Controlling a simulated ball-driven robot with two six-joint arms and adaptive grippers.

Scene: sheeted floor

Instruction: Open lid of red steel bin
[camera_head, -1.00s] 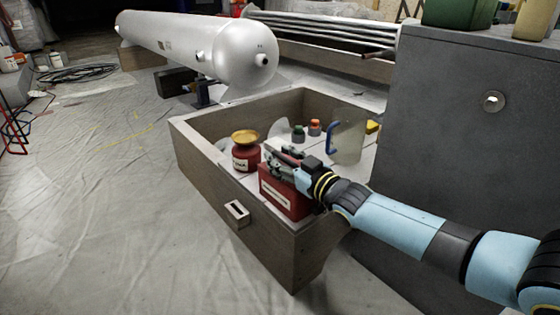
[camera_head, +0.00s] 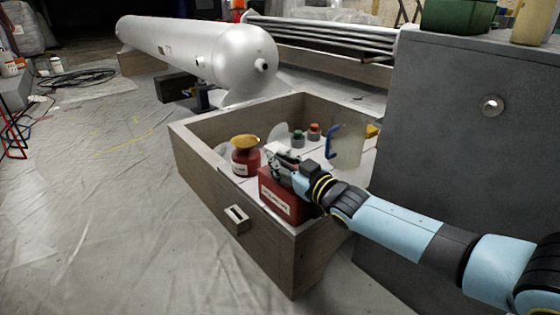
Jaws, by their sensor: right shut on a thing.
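The red steel bin (camera_head: 286,204) is a boxy red container with a pale label, in the near corner of an open wooden drawer (camera_head: 205,168). My right gripper (camera_head: 279,165) comes in from the right and is shut at the bin's top. Its fingers and wrist hide most of the top, so I cannot tell which part of the lid it grips or whether the lid is raised. My left gripper is not in view.
A red jar (camera_head: 246,163) with a yellow top stands close left of the bin. Small bottles (camera_head: 314,131) and a clear jug with a blue handle (camera_head: 346,145) stand behind. A grey cabinet (camera_head: 470,130) rises at right. The sheeted floor at left is mostly clear.

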